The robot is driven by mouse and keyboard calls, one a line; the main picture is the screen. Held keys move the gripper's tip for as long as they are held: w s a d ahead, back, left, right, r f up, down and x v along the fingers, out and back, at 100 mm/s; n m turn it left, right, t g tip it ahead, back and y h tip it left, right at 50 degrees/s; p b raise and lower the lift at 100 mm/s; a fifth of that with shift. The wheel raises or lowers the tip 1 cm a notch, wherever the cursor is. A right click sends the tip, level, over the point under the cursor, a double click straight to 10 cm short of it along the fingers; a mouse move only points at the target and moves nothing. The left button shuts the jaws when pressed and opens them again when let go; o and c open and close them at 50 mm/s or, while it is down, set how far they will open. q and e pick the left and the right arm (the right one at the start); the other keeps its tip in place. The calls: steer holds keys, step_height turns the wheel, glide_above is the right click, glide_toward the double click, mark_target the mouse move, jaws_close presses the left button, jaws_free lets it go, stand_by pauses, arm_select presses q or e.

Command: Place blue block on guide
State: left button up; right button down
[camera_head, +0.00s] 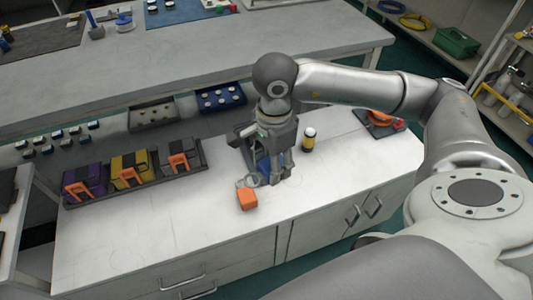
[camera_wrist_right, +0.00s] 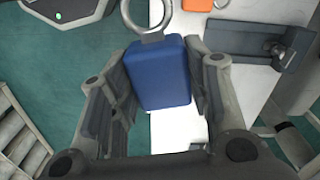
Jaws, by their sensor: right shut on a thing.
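My right gripper (camera_head: 277,172) points down over the white counter and is shut on the blue block. The blue block (camera_wrist_right: 160,76) sits between its two fingers in the wrist view, with a metal ring (camera_wrist_right: 147,14) at its far end. In the head view only a sliver of blue (camera_head: 262,163) shows between the gripper parts. A dark grey metal bracket (camera_wrist_right: 270,45) on a pale surface is at the upper right of the wrist view; I cannot tell if it is the guide. Whether the block touches anything below is hidden. My left gripper is not in view.
An orange block (camera_head: 247,199) lies in front of the gripper. A black and yellow cylinder (camera_head: 308,140) stands just right of it. A dark tray (camera_head: 204,158) with purple, yellow and grey orange-handled units is at the left. The counter's front middle is clear.

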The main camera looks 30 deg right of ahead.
steer(key=d+f+m+b, duration=0.7)
steer(key=f+m+b, duration=0.2)
steer(key=m, duration=1.2)
steer(key=w+f, duration=0.3)
steer(key=w, duration=0.1)
steer(key=w+f, duration=0.3)
steer(key=w, duration=0.2)
steer(key=w+d+f+b, duration=0.1)
steer(key=w+f, duration=0.2)
steer(key=w, duration=0.1)
steer(key=shift+w, duration=0.35)
steer(key=shift+w+f, duration=0.3)
steer(key=shift+f, duration=0.15)
step_height(320, 180, down, 3)
steer(key=shift+r+b, duration=0.1)
steer(key=shift+b, duration=0.3)
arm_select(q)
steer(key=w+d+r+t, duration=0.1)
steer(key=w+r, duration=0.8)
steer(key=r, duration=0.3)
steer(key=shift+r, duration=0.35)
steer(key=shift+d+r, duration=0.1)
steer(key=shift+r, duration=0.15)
arm_select(e)
steer(key=shift+f, duration=0.3)
